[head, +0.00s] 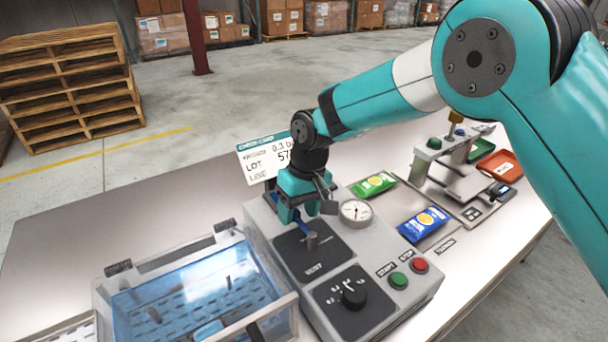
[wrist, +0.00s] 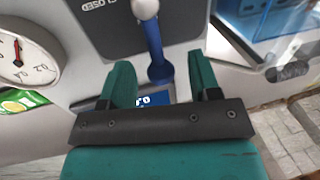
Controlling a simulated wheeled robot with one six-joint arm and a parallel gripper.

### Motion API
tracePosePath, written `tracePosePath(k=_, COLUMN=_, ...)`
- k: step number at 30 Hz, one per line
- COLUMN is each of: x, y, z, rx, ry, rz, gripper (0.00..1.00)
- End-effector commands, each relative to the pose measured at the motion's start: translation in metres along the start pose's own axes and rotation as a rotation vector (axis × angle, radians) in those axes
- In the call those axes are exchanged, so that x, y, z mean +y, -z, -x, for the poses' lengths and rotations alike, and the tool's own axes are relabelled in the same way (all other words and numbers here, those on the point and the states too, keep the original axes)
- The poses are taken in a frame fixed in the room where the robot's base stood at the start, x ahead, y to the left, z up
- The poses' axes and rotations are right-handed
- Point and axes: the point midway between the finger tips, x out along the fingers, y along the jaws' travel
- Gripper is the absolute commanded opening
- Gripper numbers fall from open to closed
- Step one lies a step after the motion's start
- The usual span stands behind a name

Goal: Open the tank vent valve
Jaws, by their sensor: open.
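The vent valve has a blue lever (head: 301,226) on a grey stem (head: 312,241), set on a dark plate marked VENT on top of the grey control box. In the wrist view the blue lever (wrist: 154,42) runs from the pale hub to a rounded end. My gripper (head: 300,210) is open above the lever; its upper part is hidden behind the jaws in the head view. In the wrist view the lever's end shows between the two teal fingers of my gripper (wrist: 160,66), with space on both sides. I cannot tell how deep it sits between them.
A clear tank (head: 290,312) with blue water stands left of the box. A gauge (head: 356,211), black knob (head: 354,293), green button (head: 398,280) and red button (head: 420,265) are on the box. Green (head: 374,184) and blue (head: 424,224) packets lie right. A card (head: 262,158) stands behind.

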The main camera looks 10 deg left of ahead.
Motion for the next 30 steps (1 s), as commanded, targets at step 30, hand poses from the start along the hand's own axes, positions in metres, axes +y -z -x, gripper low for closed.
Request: tracePosePath(k=30, x=-0.001, y=-0.001, z=0.161, rx=0.001, ry=0.0, rz=0.001, gripper=0.57)
